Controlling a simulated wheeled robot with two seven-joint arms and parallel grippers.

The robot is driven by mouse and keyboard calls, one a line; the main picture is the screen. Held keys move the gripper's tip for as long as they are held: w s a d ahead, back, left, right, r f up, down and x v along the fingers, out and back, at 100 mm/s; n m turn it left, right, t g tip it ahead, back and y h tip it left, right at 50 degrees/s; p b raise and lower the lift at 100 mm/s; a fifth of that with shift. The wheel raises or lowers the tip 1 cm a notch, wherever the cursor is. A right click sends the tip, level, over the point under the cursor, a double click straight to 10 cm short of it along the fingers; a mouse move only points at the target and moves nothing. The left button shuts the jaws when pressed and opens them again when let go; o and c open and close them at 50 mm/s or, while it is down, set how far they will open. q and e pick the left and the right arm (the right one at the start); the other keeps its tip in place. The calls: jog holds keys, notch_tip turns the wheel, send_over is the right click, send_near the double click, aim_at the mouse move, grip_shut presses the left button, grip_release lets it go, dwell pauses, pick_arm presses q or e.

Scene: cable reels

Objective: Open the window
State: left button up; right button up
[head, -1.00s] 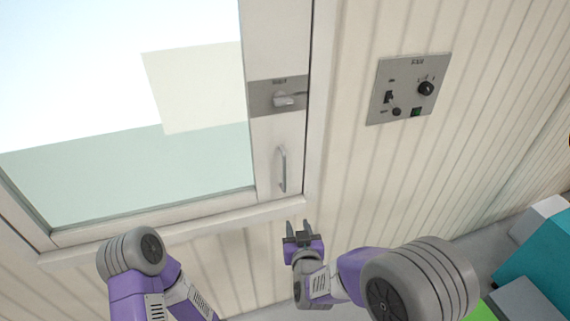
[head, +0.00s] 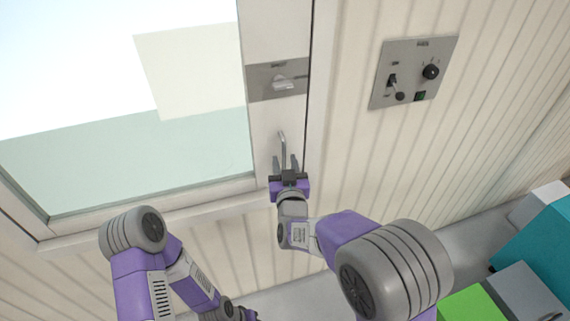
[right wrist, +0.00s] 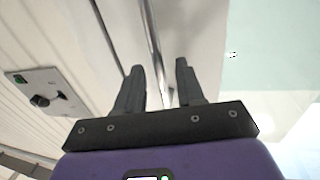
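The window (head: 210,150) is a large glass pane in a white frame and looks shut. A grey latch plate with a small lever (head: 281,83) is on its right stile. Below it is a slim vertical metal pull handle (head: 282,146). My right gripper (head: 286,163) is open at the handle's lower end, its fingers on either side of it in the picture. In the right wrist view the handle bar (right wrist: 151,42) runs down between the open fingers (right wrist: 158,68); contact cannot be told. My left arm is low at left; its gripper's fingers are not visible.
A grey control panel (head: 414,73) with a knob and switches is on the ribbed wall right of the window. Teal (head: 545,250), grey (head: 525,290) and green (head: 468,305) boxes stand at lower right. The wall between is clear.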

jog(key=shift+c, duration=0.5)
grip_shut()
